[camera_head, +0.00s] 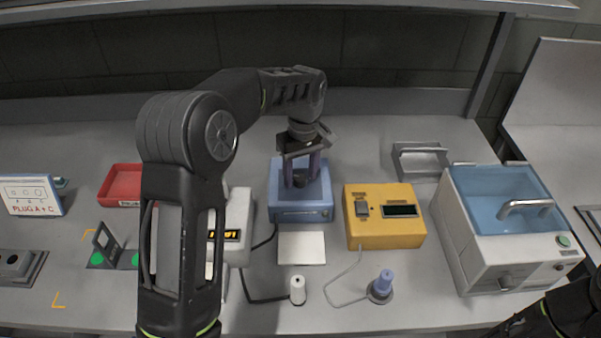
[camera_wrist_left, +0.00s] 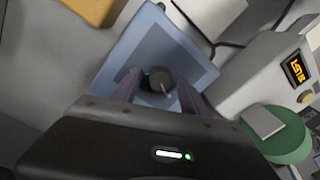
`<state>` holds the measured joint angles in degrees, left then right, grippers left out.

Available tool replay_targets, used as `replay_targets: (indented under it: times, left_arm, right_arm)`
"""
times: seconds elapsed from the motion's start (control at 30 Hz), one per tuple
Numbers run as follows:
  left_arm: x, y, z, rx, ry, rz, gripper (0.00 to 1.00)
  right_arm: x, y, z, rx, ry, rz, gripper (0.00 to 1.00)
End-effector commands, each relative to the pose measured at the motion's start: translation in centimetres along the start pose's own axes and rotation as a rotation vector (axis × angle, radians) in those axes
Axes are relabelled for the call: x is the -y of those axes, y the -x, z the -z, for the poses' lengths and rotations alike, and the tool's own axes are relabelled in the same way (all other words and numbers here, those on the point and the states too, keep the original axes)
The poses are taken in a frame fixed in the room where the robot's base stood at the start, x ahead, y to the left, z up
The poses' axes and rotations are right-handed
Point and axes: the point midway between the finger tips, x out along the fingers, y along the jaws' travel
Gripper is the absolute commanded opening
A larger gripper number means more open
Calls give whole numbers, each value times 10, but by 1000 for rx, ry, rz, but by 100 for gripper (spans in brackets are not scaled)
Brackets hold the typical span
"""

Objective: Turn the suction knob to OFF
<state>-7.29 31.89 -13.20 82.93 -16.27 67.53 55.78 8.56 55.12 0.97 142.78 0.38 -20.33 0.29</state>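The suction knob (camera_wrist_left: 160,79) is a small dark round knob on top of a blue box (camera_head: 290,212); a thin light pointer line runs from it toward the lower right in the left wrist view. The box's pale blue top (camera_wrist_left: 122,62) also shows there. My left gripper (camera_head: 301,176) points down over the box. Its two purple fingers are apart, one on each side of the knob, and small gaps seem to show between them and the knob. I cannot read any OFF mark. Only a dark part of my right arm shows at the lower right; its gripper is out of view.
A yellow box (camera_head: 377,235) with a switch and display stands right of the blue box. A white device with a lit display (camera_head: 238,232) stands close on its left. A white-and-blue lidded machine (camera_head: 500,250) is farther right. A red tray (camera_head: 120,184) lies left.

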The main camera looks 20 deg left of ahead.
Motion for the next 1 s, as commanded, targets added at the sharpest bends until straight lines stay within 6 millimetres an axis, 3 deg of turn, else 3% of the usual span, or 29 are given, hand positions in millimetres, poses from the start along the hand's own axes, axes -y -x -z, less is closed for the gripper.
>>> replay_targets:
  times: [0.27, 0.47, 0.7, 1.0]
  left_arm:
    - [0, 3, 0, 0, -1, -1, 52]
    - [-1, 25, 0, -1, -1, -2, 52]
    - [-1, 64, 0, -1, 0, -2, 52]
    - [0, 78, 0, 1, 0, 0, 52]
  right_arm:
    - [0, -1, 0, 0, 0, 0, 51]
    - [-1, -5, 0, -1, 1, 1, 51]
    - [-2, -8, 1, -2, 2, 3, 51]
    - [-2, -8, 1, -3, 2, 3, 51]
